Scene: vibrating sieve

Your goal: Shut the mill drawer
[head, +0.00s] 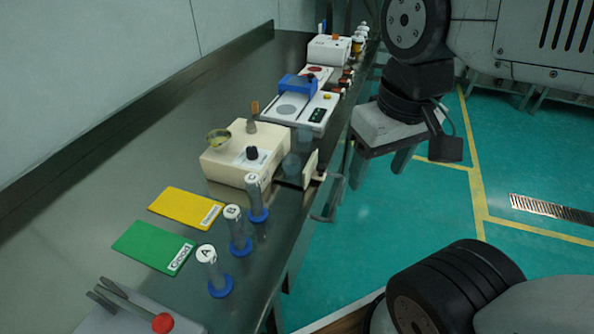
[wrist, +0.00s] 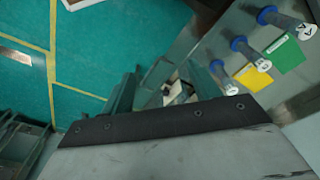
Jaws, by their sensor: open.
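The mill (head: 238,163) is a cream box on the bench with a small bowl on top and a dark knob. Its drawer (head: 310,168) stands out from the right side, toward the bench edge, with a pale front and a small handle. My gripper (head: 379,160) is in the air to the right of the drawer, beyond the bench edge, apart from it. Its two fingers are spread and empty. In the wrist view, my gripper (wrist: 160,80) frames a pale and dark shape between its fingers, partly hidden, likely the drawer end.
Three blue-based tubes (head: 238,240) stand in front of the mill. Yellow (head: 185,208) and green (head: 153,246) cards lie left of them. A white device with a blue part (head: 298,92) stands behind the mill. Open teal floor (head: 400,250) lies right of the bench.

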